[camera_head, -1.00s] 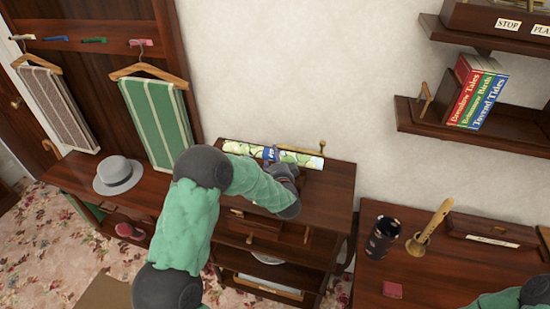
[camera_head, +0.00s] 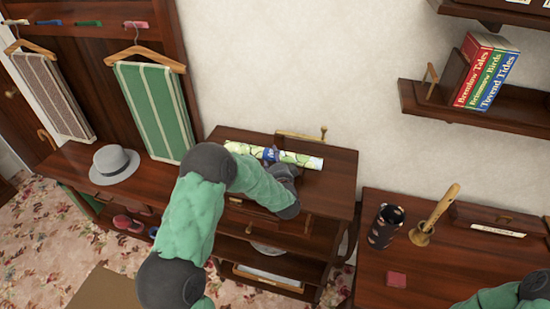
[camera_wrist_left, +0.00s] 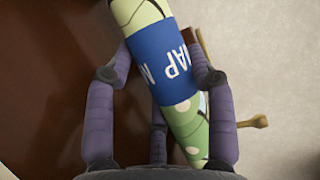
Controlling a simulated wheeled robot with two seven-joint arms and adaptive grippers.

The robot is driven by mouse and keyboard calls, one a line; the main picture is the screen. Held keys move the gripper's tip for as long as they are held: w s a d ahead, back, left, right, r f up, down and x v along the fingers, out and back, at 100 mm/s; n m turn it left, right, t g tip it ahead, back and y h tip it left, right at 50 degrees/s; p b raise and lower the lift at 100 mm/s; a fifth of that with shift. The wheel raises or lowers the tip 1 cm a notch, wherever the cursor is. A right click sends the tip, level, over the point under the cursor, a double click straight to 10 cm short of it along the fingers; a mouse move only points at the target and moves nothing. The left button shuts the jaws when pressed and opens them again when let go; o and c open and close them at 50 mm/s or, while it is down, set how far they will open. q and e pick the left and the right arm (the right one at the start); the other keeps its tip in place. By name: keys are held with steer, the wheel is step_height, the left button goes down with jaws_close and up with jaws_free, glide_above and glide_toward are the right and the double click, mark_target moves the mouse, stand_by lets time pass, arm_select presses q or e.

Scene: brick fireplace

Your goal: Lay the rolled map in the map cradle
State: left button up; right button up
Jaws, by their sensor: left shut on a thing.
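The rolled map (camera_head: 303,160) is a pale green tube with a blue band, over the top of the dark wooden shelf unit (camera_head: 335,188). My left gripper (camera_head: 283,166) is shut on it around the band. In the left wrist view the map (camera_wrist_left: 178,110) runs lengthwise between the fingers of the gripper (camera_wrist_left: 160,76). Just behind the map is a light wooden rail with a knobbed end (camera_head: 310,135), possibly part of the map cradle; the rest is hidden. Whether the map touches anything below, I cannot tell. My right gripper is out of view; part of my right arm shows bottom right.
A grey hat (camera_head: 115,163) sits on the bench to the left, below hanging striped towels (camera_head: 150,110). A wall shelf holds books (camera_head: 488,70).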

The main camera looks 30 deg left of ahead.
arm_select(q)
steer(key=o, duration=1.3)
steer(key=shift+o, duration=0.2)
steer(key=shift+r, duration=0.15)
step_height(320, 180, up, 10)
steer(key=shift+f, duration=0.1)
